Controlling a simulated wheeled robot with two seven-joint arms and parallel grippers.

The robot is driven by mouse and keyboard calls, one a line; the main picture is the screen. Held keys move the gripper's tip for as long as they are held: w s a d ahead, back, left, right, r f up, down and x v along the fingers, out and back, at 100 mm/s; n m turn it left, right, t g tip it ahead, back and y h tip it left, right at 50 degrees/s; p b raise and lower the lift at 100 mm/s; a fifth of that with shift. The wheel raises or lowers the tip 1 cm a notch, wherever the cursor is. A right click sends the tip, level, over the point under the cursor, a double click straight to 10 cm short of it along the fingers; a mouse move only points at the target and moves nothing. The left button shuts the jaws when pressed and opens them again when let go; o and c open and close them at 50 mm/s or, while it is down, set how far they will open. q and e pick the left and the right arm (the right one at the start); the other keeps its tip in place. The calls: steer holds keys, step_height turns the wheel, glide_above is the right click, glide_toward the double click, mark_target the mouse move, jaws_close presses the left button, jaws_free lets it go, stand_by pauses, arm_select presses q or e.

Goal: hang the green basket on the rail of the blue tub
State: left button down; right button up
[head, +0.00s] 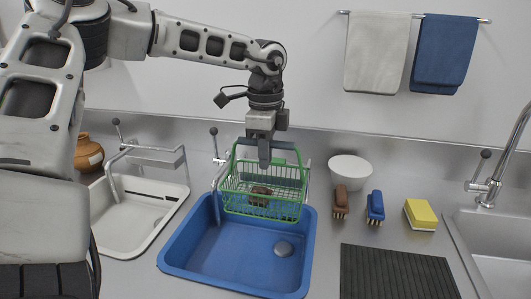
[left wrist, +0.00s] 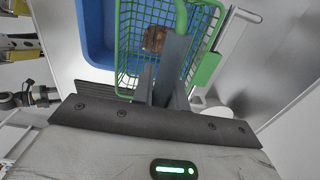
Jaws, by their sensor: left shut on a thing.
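The green wire basket (head: 262,205) hangs upright from my left gripper (head: 264,160), which is shut on its handle. The basket is over the back part of the blue tub (head: 225,245). A brown object (head: 260,191) lies in the basket; it also shows in the left wrist view (left wrist: 154,39). The blue tub's rail is mostly hidden behind the basket in the head view; a pale metal bar (left wrist: 232,40) runs beside the basket in the left wrist view. I cannot tell whether the basket touches the rail. My right gripper is not in view.
A white tub (head: 125,225) with its own rail (head: 158,158) stands to the left, near a brown jar (head: 88,153). A white bowl (head: 349,172), two brushes (head: 340,200) (head: 375,205), a yellow sponge (head: 420,214) and a dark ribbed mat (head: 395,272) are to the right.

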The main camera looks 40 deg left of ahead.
arm_select(q)
steer(key=c, duration=1.3)
jaws_free()
steer(key=shift+r, duration=0.15)
step_height(320, 180, up, 16)
steer(key=shift+s+f, duration=0.1)
steer(key=shift+f, duration=0.05)
